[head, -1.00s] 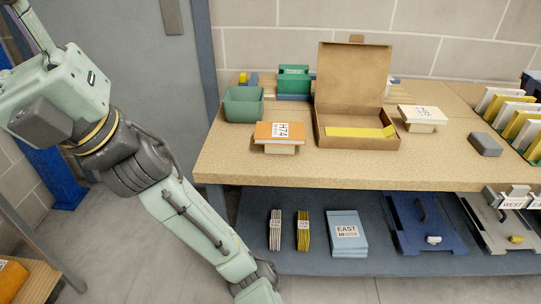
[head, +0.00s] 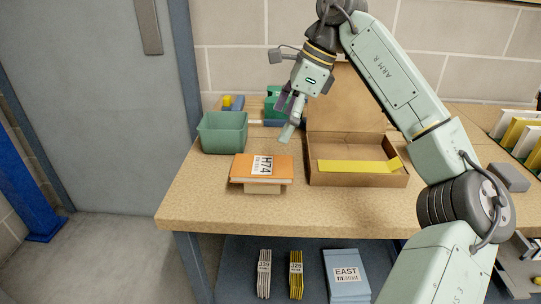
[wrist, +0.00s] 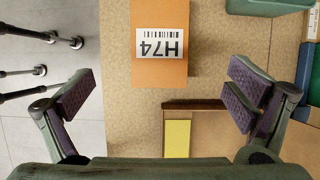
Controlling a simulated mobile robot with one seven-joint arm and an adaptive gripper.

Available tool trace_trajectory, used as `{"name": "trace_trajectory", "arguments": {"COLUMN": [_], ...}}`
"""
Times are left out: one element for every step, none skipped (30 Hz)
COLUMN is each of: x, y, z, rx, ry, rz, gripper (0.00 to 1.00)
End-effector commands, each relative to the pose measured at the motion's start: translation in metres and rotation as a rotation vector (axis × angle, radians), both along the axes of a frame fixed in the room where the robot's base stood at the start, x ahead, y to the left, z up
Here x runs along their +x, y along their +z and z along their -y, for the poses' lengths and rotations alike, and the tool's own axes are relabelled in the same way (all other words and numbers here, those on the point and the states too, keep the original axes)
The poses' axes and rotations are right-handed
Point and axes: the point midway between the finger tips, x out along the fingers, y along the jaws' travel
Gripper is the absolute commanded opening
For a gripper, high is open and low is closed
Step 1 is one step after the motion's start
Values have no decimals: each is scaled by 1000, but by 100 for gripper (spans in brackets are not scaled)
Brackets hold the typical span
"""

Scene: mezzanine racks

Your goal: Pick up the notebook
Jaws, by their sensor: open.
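The orange notebook (head: 262,168), labelled H74, lies flat on a small wooden block (head: 264,188) near the table's front left. It overhangs the block. My gripper (head: 287,115) is open and empty, above the table behind the notebook and left of the cardboard box. In the wrist view the notebook (wrist: 160,65) lies ahead of the open fingers, its label upside down. The fingers (wrist: 160,98) stand wide apart on either side, touching nothing.
An open cardboard box (head: 400,180) with a yellow strip (head: 350,166) stands right of the notebook. A green bin (head: 222,133) stands behind left. The lower shelf holds a blue EAST stack (head: 347,275). The table front (head: 210,212) is bare.

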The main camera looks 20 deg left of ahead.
Motion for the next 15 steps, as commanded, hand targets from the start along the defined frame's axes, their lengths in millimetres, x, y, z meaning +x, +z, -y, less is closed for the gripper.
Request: {"name": "trace_trajectory", "arguments": {"x": [1,1,2,1,1,0,-1,-2,-2,-3,-3,-3,-4,-4,-5], "y": [-1,-2,-5,-9,-13,-19,-24,-29,-34,-38,-42,-46,-48,-50,-52], "z": [3,4,4,3,2,-1,-3,-5,-8,-9,-11,-13,-14,-14,-15], "rx": [-8,-11,-13,-15,-16,-15,-14,-14,-13,-14,-13,-13,-12,-11,-11], "ry": [-5,-7,-7,-8,-8,-8,-8,-7,-7,-6,-7,-8,-8,-7,-7], "rz": [1,1,1,1,0,0,-1,0,-1,-1,1,0,0,0,0], "gripper": [98,98,98,98,98,98,98,98,98,98,98,98,98,98,98]}}
